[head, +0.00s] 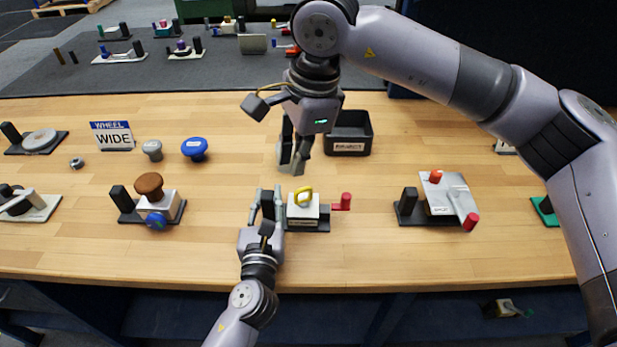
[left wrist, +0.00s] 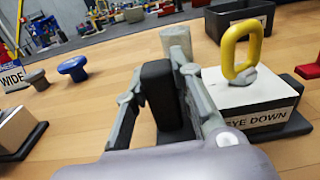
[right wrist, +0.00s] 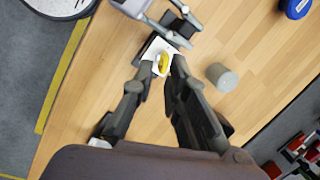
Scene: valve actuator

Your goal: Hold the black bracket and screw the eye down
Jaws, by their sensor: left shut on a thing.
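The yellow eye (head: 303,196) stands upright on a white block labelled "EYE DOWN"; it also shows in the left wrist view (left wrist: 241,50). The black bracket (left wrist: 158,92) is an upright block at the left end of the same fixture. My left gripper (head: 266,197) is shut on the bracket, one finger on each side, as the left wrist view shows (left wrist: 160,85). My right gripper (head: 293,160) points down above and behind the fixture. In the right wrist view its fingers (right wrist: 155,85) are apart and empty, with the eye (right wrist: 163,64) beyond their tips.
A red handle (head: 345,201) sticks out right of the block. A grey cylinder (right wrist: 222,77) stands close behind the fixture. A black bin (head: 349,134) stands farther back. Other fixtures stand left and right, including one with a brown knob (head: 149,185). The table's front strip is clear.

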